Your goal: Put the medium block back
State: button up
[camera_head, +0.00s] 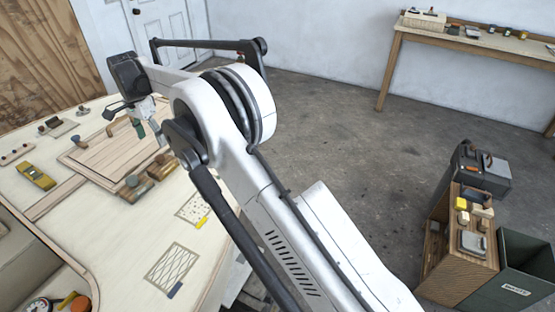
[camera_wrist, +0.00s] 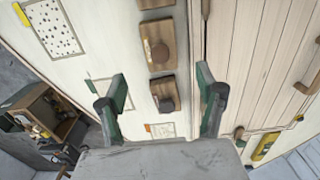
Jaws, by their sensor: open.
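Several wooden blocks with round knobs lie in a row on the pale table. In the wrist view, a block with a brown knob (camera_wrist: 168,38) is in the upper middle, and a block with a dark knob (camera_wrist: 157,88) is below it. Another block (camera_wrist: 153,4) is cut off at the top edge. I cannot tell which one is the medium block. In the head view, blocks (camera_head: 136,188) lie at the front edge of the planked panel (camera_head: 105,160). My gripper (camera_wrist: 162,76) is open and empty, its green fingers on either side of the row. It also shows above the panel (camera_head: 149,128).
A yellow tool (camera_head: 36,175) lies left on the table. A dotted sheet (camera_head: 192,209) and a hatched sheet (camera_head: 171,264) lie toward the front. Small items (camera_head: 58,126) stand farther back. A wooden cabinet (camera_head: 460,255) and dark bin (camera_head: 512,275) stand on the floor at right.

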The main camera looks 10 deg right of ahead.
jog(key=s+d+r+n+t, duration=0.2)
jog(key=s+d+r, duration=0.1)
jog(key=d+r, duration=1.15)
jog(key=s+d+r+n, duration=0.1)
jog(key=s+d+r, duration=0.15)
jog(key=d, duration=0.25)
jog(key=s+d+r+t+y, duration=0.1)
jog(key=s+d+r, duration=0.1)
jog(key=s+d, duration=0.25)
jog(key=s+d+r+n, duration=0.1)
jog(key=s+d+r, duration=0.15)
jog(key=d, duration=0.25)
jog(key=s+d+n+t, duration=0.1)
jog(key=s+d+t, duration=0.1)
jog(key=s+d, duration=1.1)
jog(key=s+d+f+n+t, duration=0.1)
jog(key=s+d+f, duration=0.2)
jog(key=s, duration=0.5)
jog(key=s+d+f+n+t+h, duration=0.1)
jog(key=s+d+f, duration=0.2)
jog(key=s+f, duration=0.2)
jog(key=s, duration=0.2)
jog(key=shift+s+f, duration=0.35)
